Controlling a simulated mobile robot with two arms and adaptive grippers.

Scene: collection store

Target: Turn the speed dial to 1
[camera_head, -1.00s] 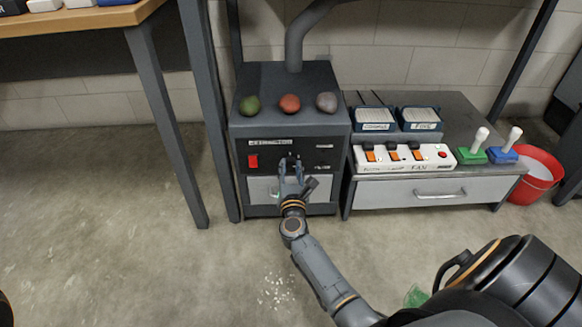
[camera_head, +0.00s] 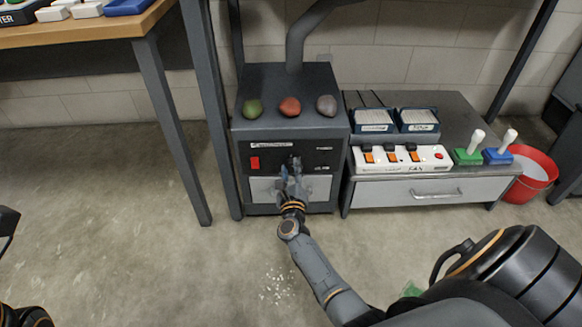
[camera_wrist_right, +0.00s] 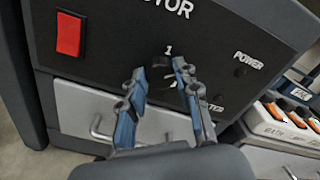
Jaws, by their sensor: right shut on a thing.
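The dark extractor unit (camera_head: 330,130) has a black front panel with a red switch (camera_head: 254,162) on its left side. My right gripper (camera_head: 294,168) is at the panel. In the right wrist view its fingertips (camera_wrist_right: 159,70) stand on either side of the dial, shut on it.
Green, red and grey stones (camera_head: 289,107) lie on the unit. A low cabinet (camera_head: 400,194) to its right carries a switch strip (camera_head: 400,159), two pedal-like boxes and two joysticks. A red bucket (camera_head: 534,176) stands beyond. Open floor lies in front.

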